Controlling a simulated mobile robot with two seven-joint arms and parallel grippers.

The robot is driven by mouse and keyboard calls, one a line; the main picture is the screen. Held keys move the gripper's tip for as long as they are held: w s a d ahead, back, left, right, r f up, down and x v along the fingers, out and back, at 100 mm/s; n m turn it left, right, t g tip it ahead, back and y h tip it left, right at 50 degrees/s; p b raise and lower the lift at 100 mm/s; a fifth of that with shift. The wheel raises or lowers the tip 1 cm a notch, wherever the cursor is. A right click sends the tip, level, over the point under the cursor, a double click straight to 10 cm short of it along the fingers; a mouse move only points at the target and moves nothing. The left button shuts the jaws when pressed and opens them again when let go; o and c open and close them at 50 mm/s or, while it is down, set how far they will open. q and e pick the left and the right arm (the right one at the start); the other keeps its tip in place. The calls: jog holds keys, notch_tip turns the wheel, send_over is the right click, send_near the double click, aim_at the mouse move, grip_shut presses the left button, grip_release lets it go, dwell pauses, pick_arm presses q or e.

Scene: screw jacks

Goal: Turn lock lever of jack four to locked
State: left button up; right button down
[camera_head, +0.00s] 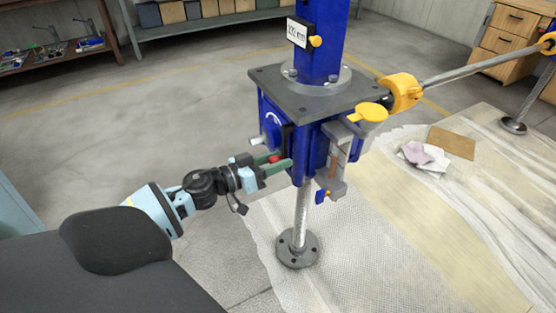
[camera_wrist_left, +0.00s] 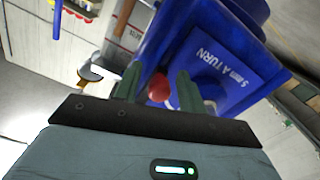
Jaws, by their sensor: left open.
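A blue screw jack (camera_head: 318,150) stands in the middle of the head view, under a dark square plate (camera_head: 315,92). A red ball knob (camera_head: 274,159), likely the lock lever's end, shows at its lower left side. The knob also shows in the left wrist view (camera_wrist_left: 158,88). My left gripper (camera_head: 284,165) is open beside the jack housing. In the wrist view its two green fingers (camera_wrist_left: 158,74) stand on either side of the red knob; contact cannot be made out. The lever's arm and any lock marking are hidden or too small. My right gripper is not in view.
A blue column with a white readout (camera_head: 297,33) rises above the plate. A yellow clevis (camera_head: 402,92) with a long rod extends right. A grey bracket (camera_head: 338,160) hangs beside the housing. The jack's screw ends in a round foot (camera_head: 297,250). Floor to the left is clear.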

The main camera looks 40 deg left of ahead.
pick_arm(q)
jog(key=shift+w+d, duration=0.1)
jog(key=shift+w, duration=0.25)
jog(key=c, duration=0.7)
grip_shut()
